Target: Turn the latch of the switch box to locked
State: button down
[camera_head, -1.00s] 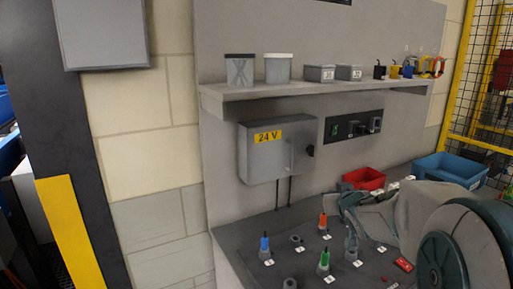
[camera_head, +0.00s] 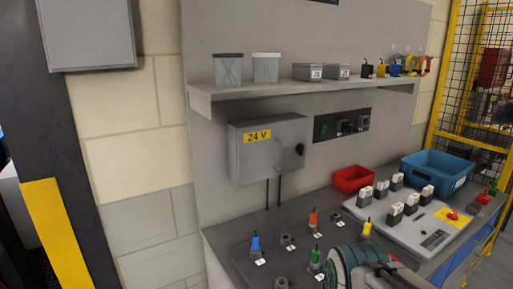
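The switch box (camera_head: 268,165) is a grey wall box with a yellow "24 V" label, under the shelf. Its front door looks shut. The latch (camera_head: 299,149) is a small black knob at the right edge of the front. It is too small to tell which way it is turned. Only a teal and grey part of my arm shows at the bottom edge, below and right of the box. My gripper is not in view, and nothing of mine touches the box or latch.
The shelf (camera_head: 205,97) above holds cups, small boxes and colored items. A dark control panel (camera_head: 342,124) is right of the box. The bench below carries several colored-top pegs, a red bin (camera_head: 352,180), a blue bin (camera_head: 437,170) and a board of switches (camera_head: 412,222). Space before the box is clear.

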aim_at(299, 149)
jog(key=k, duration=1.3)
jog(key=z, duration=0.6)
jog(key=i, duration=1.45)
jog(key=u, duration=0.75)
